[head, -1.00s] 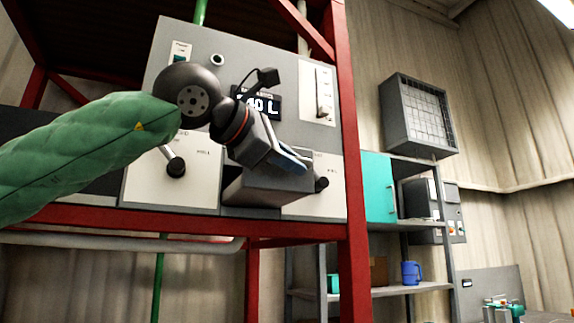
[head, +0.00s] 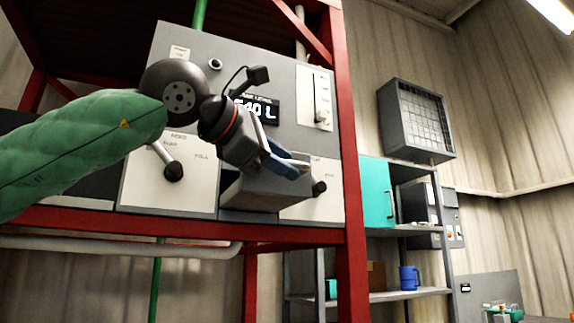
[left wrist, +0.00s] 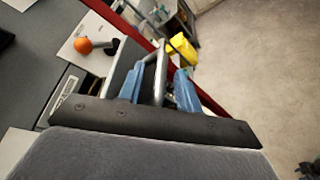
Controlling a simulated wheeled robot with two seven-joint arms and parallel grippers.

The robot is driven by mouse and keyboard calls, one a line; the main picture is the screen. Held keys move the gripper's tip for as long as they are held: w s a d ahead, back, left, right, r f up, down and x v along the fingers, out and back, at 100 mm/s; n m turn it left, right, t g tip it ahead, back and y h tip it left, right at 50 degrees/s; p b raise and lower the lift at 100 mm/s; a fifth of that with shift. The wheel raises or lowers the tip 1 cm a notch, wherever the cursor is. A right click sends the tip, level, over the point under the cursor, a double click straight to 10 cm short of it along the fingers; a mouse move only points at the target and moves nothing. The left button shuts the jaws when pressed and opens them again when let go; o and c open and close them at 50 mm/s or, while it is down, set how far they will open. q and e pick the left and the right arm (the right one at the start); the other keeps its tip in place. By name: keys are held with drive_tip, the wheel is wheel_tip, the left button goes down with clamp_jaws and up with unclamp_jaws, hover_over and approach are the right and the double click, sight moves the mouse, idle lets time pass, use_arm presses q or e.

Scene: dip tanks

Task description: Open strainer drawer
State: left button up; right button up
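The strainer drawer seems to be the grey box (head: 262,194) that juts out between two white panels low on the machine. In the left wrist view, a pale metal bar handle (left wrist: 160,72) stands in front of a grey face (left wrist: 122,66). My left gripper (head: 286,166) is at the drawer's front in the head view, its blue fingers covering part of it. In the left wrist view, its fingers (left wrist: 159,88) stand apart, one on each side of the bar, with visible gaps. The handle is hidden in the head view. My right gripper is in neither view.
A red frame post (head: 351,180) stands just right of the machine. A lever with a black knob (head: 173,171) is left of the drawer, and another black knob (head: 319,187) is right. A shelf with a blue mug (head: 409,277) stands farther right.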

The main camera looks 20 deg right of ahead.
use_arm(q)
drive_tip(key=v, duration=0.6)
drive_tip(key=shift+b, duration=0.35)
drive_tip(key=shift+a, duration=0.1)
